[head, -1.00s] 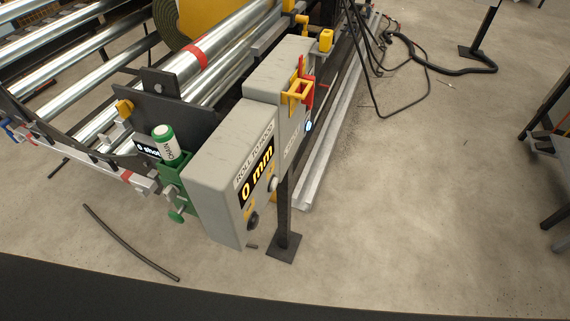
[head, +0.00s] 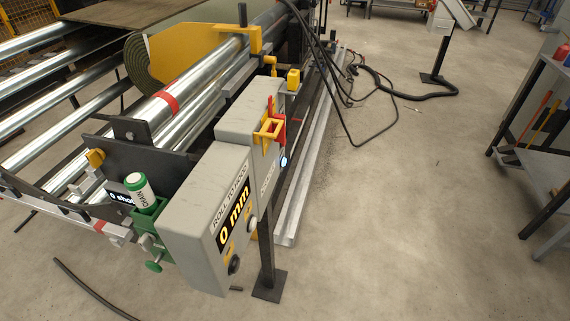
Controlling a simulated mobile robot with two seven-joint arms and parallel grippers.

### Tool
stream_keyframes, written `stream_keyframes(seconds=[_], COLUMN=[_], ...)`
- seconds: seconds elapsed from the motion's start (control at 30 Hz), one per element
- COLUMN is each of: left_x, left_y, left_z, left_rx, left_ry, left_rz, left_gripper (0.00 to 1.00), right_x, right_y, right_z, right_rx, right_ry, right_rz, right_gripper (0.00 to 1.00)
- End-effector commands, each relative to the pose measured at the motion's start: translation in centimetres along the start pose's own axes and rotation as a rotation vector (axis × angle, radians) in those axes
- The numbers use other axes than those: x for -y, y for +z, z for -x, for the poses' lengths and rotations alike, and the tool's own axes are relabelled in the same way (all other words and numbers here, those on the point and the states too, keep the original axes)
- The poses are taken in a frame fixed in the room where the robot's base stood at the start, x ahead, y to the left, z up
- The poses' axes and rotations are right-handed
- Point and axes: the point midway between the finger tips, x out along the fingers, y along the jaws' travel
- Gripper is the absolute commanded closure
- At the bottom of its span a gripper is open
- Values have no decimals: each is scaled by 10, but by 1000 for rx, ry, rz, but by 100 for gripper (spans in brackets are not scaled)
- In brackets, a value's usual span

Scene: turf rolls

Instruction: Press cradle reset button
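A grey control box (head: 195,222) on a dark post stands at the near end of the roller machine in the head view. Its slanted face has a display reading "0 mm" (head: 233,215), a black knob (head: 234,265) and a pale round button (head: 252,225). A second grey box (head: 247,112) behind it carries a yellow bracket with a red part (head: 271,130) and a small glowing blue-white button (head: 284,162). I cannot read which button is labelled cradle reset. Neither of my grippers is in view.
Steel rollers (head: 190,88) and a yellow plate (head: 195,52) lie behind the boxes. A green holder with a white-green canister (head: 139,188) sits left of the box. Black cables (head: 345,100) trail on the floor. A grey shelf (head: 535,165) stands right. The floor between is clear.

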Motion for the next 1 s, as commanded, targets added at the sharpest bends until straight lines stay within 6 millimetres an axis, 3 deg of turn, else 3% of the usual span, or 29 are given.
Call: stream_keyframes(seconds=[0.27, 0.7, 1.0], left_x=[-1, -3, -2], left_y=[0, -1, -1], left_z=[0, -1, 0], left_rx=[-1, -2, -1], left_ry=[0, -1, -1], left_rz=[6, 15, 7], left_gripper=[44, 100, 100], right_x=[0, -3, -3], right_y=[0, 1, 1], right_z=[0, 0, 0], right_rx=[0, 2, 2], right_ry=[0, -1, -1], right_rz=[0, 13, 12], right_gripper=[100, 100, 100])
